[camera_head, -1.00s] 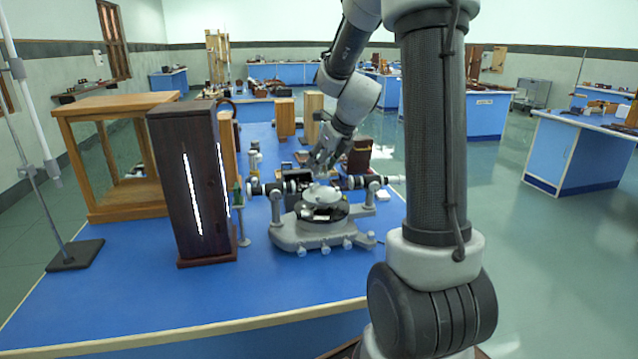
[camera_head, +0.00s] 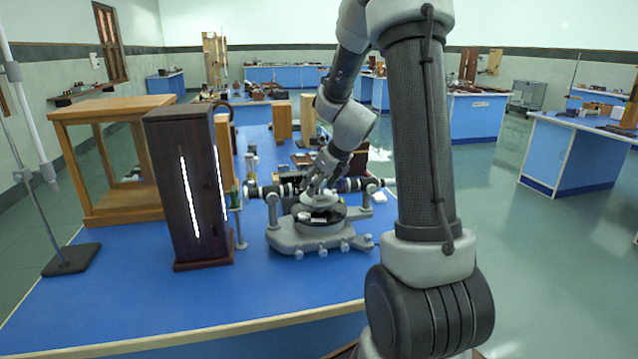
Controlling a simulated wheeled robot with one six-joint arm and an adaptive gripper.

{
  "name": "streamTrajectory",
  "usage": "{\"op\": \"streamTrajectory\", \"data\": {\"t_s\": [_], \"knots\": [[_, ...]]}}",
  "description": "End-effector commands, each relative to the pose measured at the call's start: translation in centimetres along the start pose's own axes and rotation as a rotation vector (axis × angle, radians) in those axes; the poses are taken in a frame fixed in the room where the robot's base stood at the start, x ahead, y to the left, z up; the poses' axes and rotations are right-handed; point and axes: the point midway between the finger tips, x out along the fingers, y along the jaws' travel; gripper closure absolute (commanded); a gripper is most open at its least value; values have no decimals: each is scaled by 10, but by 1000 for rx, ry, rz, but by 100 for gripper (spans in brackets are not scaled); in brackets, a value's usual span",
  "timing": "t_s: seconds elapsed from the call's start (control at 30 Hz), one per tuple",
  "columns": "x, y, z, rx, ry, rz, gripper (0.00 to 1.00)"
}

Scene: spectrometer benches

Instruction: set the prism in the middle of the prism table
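A grey spectrometer (camera_head: 300,241) stands on the blue bench, with tubes reaching out to its left and right. Its prism table (camera_head: 322,199) is the small pale round top at the middle, above a dark disc. My gripper (camera_head: 313,189) points down just above or at the prism table, between the two tubes. It is small and blurred here, and its fingers merge with the instrument. I cannot make out the prism, nor whether the fingers are open or shut on it.
A tall dark lamp housing (camera_head: 165,200) with glowing slits stands close left of the spectrometer. A wooden-framed case (camera_head: 110,105) and a rod stand (camera_head: 70,260) are farther left. Wooden blocks (camera_head: 282,122) stand behind. The bench front (camera_head: 190,300) is clear.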

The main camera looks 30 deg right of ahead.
Motion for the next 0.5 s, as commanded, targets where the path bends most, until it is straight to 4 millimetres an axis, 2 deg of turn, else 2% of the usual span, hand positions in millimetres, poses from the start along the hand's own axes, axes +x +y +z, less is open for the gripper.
{"op": "streamTrajectory", "data": {"t_s": [0.3, 0.37, 0.5], "knots": [[-3, 0, 2, -1, -1, 0, 39], [-9, 0, 2, -1, -2, -1, 39], [-35, 0, 2, -1, -4, -3, 39]]}}
